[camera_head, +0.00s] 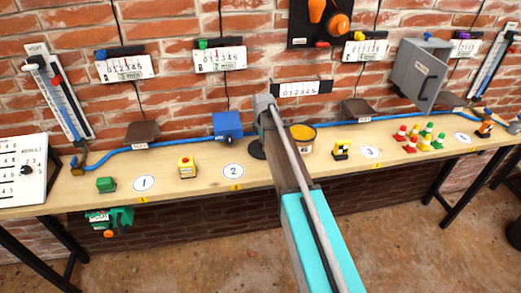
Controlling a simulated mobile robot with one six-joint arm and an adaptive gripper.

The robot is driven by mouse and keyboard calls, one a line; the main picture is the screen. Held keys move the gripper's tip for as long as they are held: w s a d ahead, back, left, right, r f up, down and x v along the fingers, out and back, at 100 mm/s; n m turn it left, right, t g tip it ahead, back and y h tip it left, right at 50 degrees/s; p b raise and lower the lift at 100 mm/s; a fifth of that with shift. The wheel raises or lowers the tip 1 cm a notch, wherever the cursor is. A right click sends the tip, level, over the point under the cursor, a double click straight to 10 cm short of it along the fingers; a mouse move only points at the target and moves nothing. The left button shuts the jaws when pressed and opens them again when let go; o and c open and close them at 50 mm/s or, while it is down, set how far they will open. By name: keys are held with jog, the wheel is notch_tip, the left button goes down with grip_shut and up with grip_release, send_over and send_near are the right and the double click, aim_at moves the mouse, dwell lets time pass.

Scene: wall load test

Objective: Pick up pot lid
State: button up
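No pot lid can be made out for certain. A round tin or pot (302,136) with a yellow-orange top stands on the wooden bench, just right of my arm. I cannot tell whether that top is a lid. A dark round piece (257,151) shows at the left edge of my arm, and I cannot tell what it is. My arm reaches from the bottom centre over the bench, and its grey far end (264,107) is near the wall. The fingers cannot be made out, and the arm hides part of the bench.
The bench (207,187) runs along a brick wall. A grey box (419,72) juts out at right.

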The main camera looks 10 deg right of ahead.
grip_shut()
jog(key=shift+r, duration=0.1)
notch_tip(320, 180, up, 3)
jog(key=p, duration=0.3)
jog(key=shift+f, duration=0.2)
jog(key=s+a+r+p, duration=0.5)
jog(key=s+r+p, duration=0.5)
jog(key=s, duration=0.3)
jog(key=shift+r, duration=0.1)
dwell(0.4)
dwell(0.4)
